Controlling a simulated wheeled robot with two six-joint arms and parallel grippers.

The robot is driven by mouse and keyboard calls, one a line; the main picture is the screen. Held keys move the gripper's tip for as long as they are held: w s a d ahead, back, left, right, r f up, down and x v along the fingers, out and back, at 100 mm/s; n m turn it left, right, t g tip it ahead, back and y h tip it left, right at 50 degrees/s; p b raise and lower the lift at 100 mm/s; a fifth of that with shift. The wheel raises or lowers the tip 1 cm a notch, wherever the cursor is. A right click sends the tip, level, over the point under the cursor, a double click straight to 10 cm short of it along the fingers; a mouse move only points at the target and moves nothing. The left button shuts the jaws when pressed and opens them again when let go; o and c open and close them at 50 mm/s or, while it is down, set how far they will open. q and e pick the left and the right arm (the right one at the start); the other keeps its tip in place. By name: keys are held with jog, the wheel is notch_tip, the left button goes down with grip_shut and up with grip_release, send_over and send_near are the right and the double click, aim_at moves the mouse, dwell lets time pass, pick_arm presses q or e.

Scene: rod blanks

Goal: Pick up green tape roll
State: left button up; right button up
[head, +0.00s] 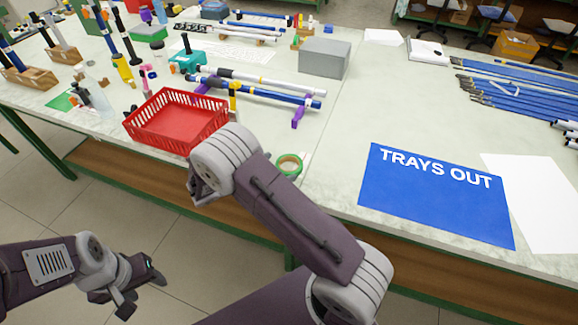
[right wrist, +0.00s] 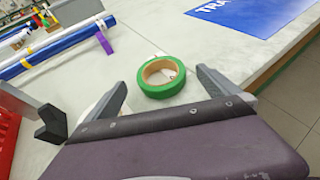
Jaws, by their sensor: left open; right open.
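The green tape roll (head: 288,166) lies flat on the pale table near its front edge, beside my right arm in the head view. In the right wrist view the roll (right wrist: 147,91) shows its green outside and tan core, in line with the gap between the fingers of my right gripper (right wrist: 161,83). That gripper is open and empty; I cannot tell how far it is from the roll. In the head view its fingers are mostly hidden by my own arm. My left gripper (head: 143,294) is open and empty, low over the floor in front of the table.
A red basket (head: 178,124) stands left of the roll. Blue and white rods (head: 262,92) rest on purple supports behind. A blue TRAYS OUT sheet (head: 436,197) and a white sheet (head: 535,195) lie to the right. A grey box (head: 324,58) stands farther back. The table around the roll is mostly clear.

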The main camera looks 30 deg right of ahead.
aim_at(296, 159)
jog(key=x, duration=0.5)
jog(key=shift+d, duration=0.1)
jog(key=shift+c, duration=0.7)
jog(key=c, duration=1.2)
jog(key=shift+r, duration=0.6)
notch_tip(296, 159, up, 3)
jog(key=shift+r, duration=0.1)
jog(key=s+a+r, duration=0.2)
jog(key=a, duration=0.1)
jog(key=s+a+r+p, duration=0.1)
jog(key=s+a+r, duration=0.1)
jog(key=a, duration=0.1)
jog(key=s+a+r, duration=0.2)
jog(key=s+a, duration=0.1)
jog(key=shift+a+r, duration=0.3)
jog(key=shift+r, duration=0.05)
